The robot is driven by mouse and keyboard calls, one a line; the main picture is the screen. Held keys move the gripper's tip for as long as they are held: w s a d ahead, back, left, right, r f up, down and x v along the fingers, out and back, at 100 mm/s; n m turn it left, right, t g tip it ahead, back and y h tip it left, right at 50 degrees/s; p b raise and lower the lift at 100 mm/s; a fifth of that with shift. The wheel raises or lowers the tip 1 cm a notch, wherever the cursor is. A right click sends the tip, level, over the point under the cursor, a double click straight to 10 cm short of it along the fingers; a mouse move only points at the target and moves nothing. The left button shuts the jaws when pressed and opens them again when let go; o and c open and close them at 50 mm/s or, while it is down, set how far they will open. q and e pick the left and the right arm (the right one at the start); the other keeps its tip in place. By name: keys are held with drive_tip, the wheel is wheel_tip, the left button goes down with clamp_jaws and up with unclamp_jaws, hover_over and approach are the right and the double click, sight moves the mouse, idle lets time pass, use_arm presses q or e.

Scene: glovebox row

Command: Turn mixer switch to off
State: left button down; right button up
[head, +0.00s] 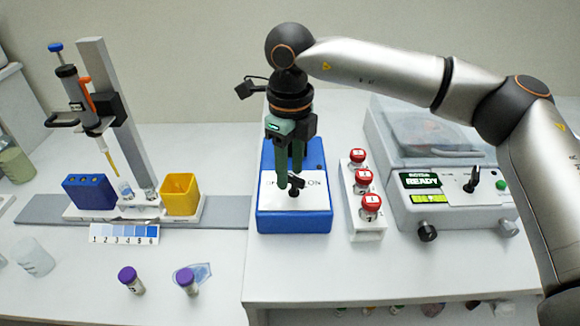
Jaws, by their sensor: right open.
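The mixer appears to be the blue box (318,222) with a white top plate, standing on the raised white bench. A small black switch (294,190) sits on the plate, and lettering ending in "ON" shows at its right. My left gripper is out of view.
A white rack with red-capped vials (369,201) stands close at the right. Beyond it is a grey machine (456,214) marked "READY". A pipette stand (112,120), blue block (90,192) and yellow cup (181,194) are at the left.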

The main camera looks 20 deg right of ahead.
sight(290, 175)
wheel_tip(290, 175, up, 12)
drive_tip(key=shift+r+p, duration=0.2)
drive_tip(key=shift+p, duration=0.1)
idle(0.6)
